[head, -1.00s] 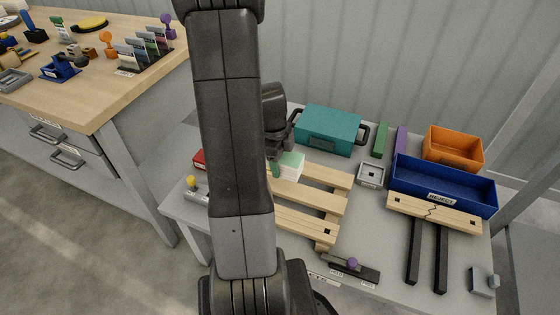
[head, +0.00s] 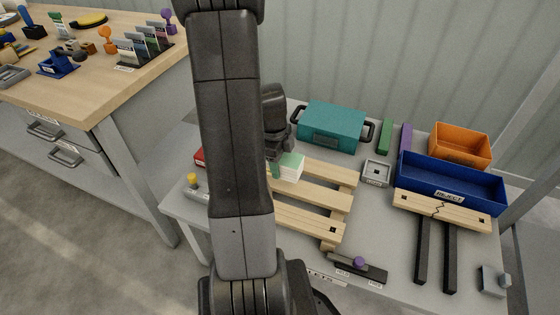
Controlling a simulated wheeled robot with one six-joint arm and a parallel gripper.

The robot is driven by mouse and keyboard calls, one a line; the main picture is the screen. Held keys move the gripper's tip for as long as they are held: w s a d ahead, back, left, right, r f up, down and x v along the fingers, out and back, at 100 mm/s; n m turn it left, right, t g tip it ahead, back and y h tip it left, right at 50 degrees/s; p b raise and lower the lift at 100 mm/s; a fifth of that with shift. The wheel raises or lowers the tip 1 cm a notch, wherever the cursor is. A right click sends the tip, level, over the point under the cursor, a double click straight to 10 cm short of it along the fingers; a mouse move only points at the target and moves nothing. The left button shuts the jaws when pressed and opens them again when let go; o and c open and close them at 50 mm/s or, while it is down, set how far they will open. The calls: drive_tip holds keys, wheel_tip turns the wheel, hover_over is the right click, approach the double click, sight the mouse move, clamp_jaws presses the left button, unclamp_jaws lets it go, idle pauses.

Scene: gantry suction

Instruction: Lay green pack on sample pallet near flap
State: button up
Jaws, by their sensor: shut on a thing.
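The green pack (head: 291,167), a pale block with a green top and a darker green strip at its left side, shows at the left part of the wooden pallet (head: 318,193). My gripper (head: 273,152) is beside the pack's left end, just behind my arm. It is shut on the pack, though my arm hides most of the jaws and the grip itself. I cannot tell whether the pack touches the slats or hangs a little above them. The left end of the pallet is also hidden by my arm. I cannot make out a flap.
Behind the pallet stands a teal case (head: 333,127). To the right are a small grey tray (head: 376,173), an orange bin (head: 459,146), a blue reject bin (head: 450,184) and a cracked board (head: 440,209). A dark slider with a purple knob (head: 359,263) lies in front.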

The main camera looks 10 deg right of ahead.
sight(280, 181)
drive_tip(key=shift+f+b, duration=1)
drive_tip(key=shift+f, duration=0.5)
drive_tip(key=shift+f+b, duration=1)
drive_tip(key=shift+b, duration=0.25)
idle(0.7)
drive_tip(key=o, duration=1.3)
drive_tip(key=r+p, duration=0.1)
drive_tip(key=r, duration=0.3)
drive_tip(key=a+r+p, duration=0.1)
drive_tip(key=r, duration=0.4)
drive_tip(key=w+r+p, duration=0.1)
drive_tip(key=r+p, duration=0.1)
drive_tip(key=r, duration=0.2)
drive_tip(key=shift+a+r, duration=0.2)
drive_tip(key=shift+r, duration=0.15)
drive_tip(key=f+b, duration=0.1)
drive_tip(key=f, duration=0.3)
drive_tip(key=d+f+b, duration=0.1)
drive_tip(key=f, duration=0.4)
drive_tip(key=s+f+b, duration=0.1)
drive_tip(key=f+b, duration=0.1)
drive_tip(key=f, duration=0.3)
drive_tip(key=shift+d, duration=0.2)
drive_tip(key=shift+r, duration=0.4)
drive_tip(key=shift+f, duration=0.2)
